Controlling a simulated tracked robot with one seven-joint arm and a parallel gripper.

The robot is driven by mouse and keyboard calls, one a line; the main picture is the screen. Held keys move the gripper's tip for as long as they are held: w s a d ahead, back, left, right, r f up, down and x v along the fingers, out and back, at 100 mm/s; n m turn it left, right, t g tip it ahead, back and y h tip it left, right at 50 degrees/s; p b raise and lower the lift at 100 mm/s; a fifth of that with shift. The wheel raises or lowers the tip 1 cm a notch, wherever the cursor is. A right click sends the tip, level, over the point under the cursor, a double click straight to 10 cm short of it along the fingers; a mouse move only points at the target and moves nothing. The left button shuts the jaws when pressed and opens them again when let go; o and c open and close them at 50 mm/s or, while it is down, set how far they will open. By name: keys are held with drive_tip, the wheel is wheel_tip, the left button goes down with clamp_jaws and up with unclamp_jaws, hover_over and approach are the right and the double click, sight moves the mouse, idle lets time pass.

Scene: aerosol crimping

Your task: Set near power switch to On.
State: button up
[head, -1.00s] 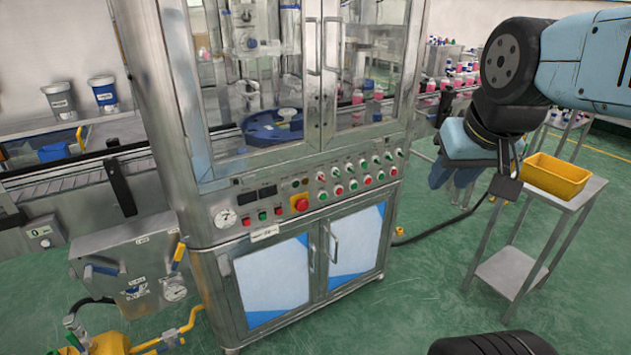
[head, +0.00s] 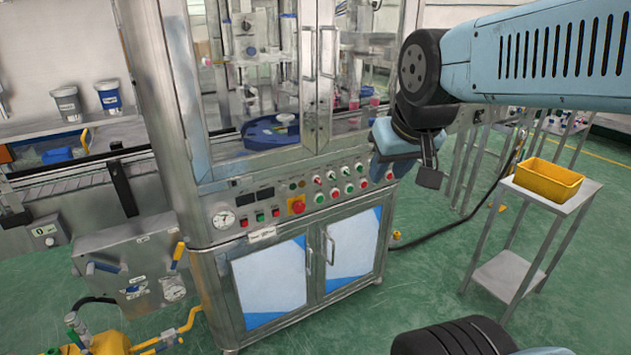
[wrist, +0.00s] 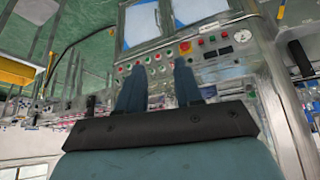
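The machine's control panel (head: 300,195) carries several red, green and black knobs and buttons, a red emergency button on yellow (head: 296,205) and a gauge (head: 223,218). I cannot tell which control is the near power switch. A grey box (head: 135,270) at lower left has a blue handle (head: 103,267); a small knob (head: 49,241) sits on the conveyor side. My gripper (wrist: 159,80) shows two separated fingers with nothing between them in the wrist view, pointing towards the panel. In the head view, my gripper's blue body is right of the panel, apart from it; its fingertips are unclear.
A yellow bin (head: 548,182) stands on a metal side table (head: 560,200) at right. Glass doors (head: 320,80) with handles rise above the panel, cabinet doors (head: 270,280) below. Yellow pipework (head: 180,335) lies at lower left.

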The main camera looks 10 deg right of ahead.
sight(319, 182)
drive_tip(key=w+d+f+n+t, duration=0.15)
drive_tip(key=w+f, duration=0.25)
drive_tip(key=w, duration=0.5)
drive_tip(key=w+d+f+n+t, duration=0.1)
drive_tip(key=w+f+n+t, duration=0.15)
drive_tip(key=w, duration=0.75)
drive_tip(key=w+d+f+n+t, duration=0.1)
drive_tip(key=w+d+f, duration=0.1)
drive_tip(key=w+f, duration=0.5)
drive_tip(key=w+a+f+n+t+y, duration=0.1)
drive_tip(key=w+f+n+t+y, duration=0.2)
drive_tip(key=f, duration=0.5)
drive_tip(key=w+f+n+t+y, duration=0.1)
drive_tip(key=w+f+t+y, duration=0.25)
drive_tip(key=f, duration=0.45)
drive_tip(key=shift+g+h, duration=0.25)
drive_tip(key=shift+h, duration=0.1)
drive_tip(key=x, duration=1.4)
drive_tip(key=shift+w, duration=0.2)
clamp_jaws()
